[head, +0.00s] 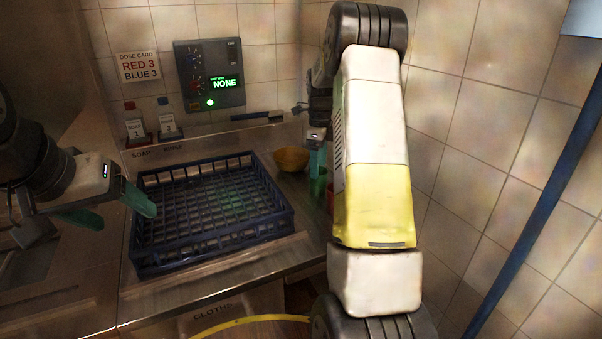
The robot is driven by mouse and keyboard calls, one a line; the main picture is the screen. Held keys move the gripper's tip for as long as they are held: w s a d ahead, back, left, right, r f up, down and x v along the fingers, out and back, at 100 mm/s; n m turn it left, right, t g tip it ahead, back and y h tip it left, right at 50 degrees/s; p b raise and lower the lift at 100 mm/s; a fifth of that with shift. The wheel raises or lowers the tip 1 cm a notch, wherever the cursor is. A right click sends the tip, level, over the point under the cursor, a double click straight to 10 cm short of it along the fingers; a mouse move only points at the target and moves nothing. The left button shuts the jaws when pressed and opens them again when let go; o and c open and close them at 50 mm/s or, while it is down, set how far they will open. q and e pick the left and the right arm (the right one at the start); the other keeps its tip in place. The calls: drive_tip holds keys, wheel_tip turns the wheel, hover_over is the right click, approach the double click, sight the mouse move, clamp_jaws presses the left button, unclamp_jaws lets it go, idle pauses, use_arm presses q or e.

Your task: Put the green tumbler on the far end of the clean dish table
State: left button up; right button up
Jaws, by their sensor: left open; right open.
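The green tumbler (317,187) stands on the metal counter to the right of the blue rack, just below the fingers of my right gripper (316,162). My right gripper is open and points down at the tumbler; whether its fingers touch it, I cannot tell. My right arm hides much of that area. My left gripper (112,210) is open and empty at the left edge of the blue rack. No surface marked as the clean dish table can be made out.
The empty blue dish rack (212,243) fills the counter's middle. An orange bowl (291,159) and a partly hidden red cup (330,198) are near the tumbler. A blue pipe (545,205) runs at right.

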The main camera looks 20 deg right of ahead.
drive_tip(key=s+a+r+n+t+y, duration=0.1)
drive_tip(key=s+a+r+n+t, duration=0.1)
drive_tip(key=s+a+r+n, duration=0.35)
drive_tip(key=s+a+r+n+t, duration=0.1)
drive_tip(key=s+a+r+n, duration=0.2)
drive_tip(key=s+r+n, duration=0.45)
drive_tip(key=s+a+n+t, duration=0.1)
drive_tip(key=s+a+n, duration=0.1)
drive_tip(key=s+n, duration=0.2)
drive_tip(key=s+a+r+n+t, duration=0.1)
drive_tip(key=s+a+n, duration=0.2)
drive_tip(key=s, duration=0.5)
drive_tip(key=s+a+r+n+t+y, duration=0.1)
drive_tip(key=s+a+n, duration=0.2)
drive_tip(key=s+n, duration=0.3)
drive_tip(key=shift+s, duration=0.15)
drive_tip(key=shift+a, duration=0.1)
